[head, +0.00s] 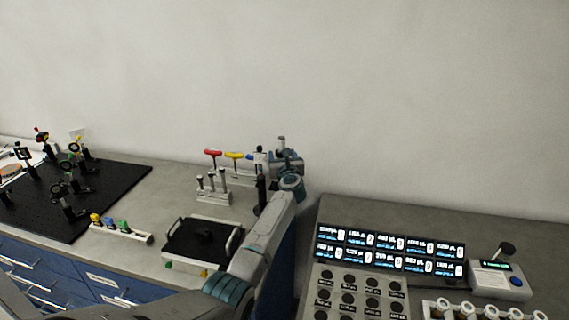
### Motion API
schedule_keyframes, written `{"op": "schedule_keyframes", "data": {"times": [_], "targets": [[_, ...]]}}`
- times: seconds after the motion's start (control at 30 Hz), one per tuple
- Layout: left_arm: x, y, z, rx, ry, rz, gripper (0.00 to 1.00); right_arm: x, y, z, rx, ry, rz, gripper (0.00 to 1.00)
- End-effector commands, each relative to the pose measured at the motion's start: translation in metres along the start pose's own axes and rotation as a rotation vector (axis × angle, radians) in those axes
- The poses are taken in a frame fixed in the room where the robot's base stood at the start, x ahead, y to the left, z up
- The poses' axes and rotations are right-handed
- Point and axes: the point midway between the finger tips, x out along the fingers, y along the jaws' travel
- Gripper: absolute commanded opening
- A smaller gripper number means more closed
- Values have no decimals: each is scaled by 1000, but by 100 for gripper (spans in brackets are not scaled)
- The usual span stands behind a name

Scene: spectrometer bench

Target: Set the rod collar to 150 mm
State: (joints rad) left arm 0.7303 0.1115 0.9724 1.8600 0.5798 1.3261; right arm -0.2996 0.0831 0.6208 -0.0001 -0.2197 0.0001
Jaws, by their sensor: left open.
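My left arm reaches up from the bottom middle of the head view. My left gripper (262,182) is at its far end, over the back right part of the left bench, small and partly hidden by my own wrist. It is open, and I see nothing held in it. A pale rack with several upright metal posts (212,186) stands just left of the gripper, apart from it. I cannot make out which part is the rod collar or read any millimetre scale. My right gripper is not in view.
Red (212,153) and yellow (234,155) T-handles stand behind the posts. A black tray (203,241) with pale handles lies in front. A black breadboard (110,180) with optics is at left. A display panel (389,251) and small device (500,279) occupy the right bench.

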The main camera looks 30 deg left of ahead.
Motion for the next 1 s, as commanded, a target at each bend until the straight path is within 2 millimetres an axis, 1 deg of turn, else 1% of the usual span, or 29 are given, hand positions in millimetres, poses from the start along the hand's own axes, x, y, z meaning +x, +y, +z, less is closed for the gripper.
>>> {"op": "schedule_keyframes", "data": {"times": [0.17,0.4,0.6,0.8,1.0], "targets": [[-23,0,-2,-2,1,-2,60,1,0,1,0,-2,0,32],[-66,0,-3,-2,0,-2,60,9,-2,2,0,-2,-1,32],[-93,0,-3,0,1,-1,60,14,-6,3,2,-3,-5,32],[-103,0,-1,-1,2,0,60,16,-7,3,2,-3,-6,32],[-104,0,0,0,2,0,60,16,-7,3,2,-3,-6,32]]}}
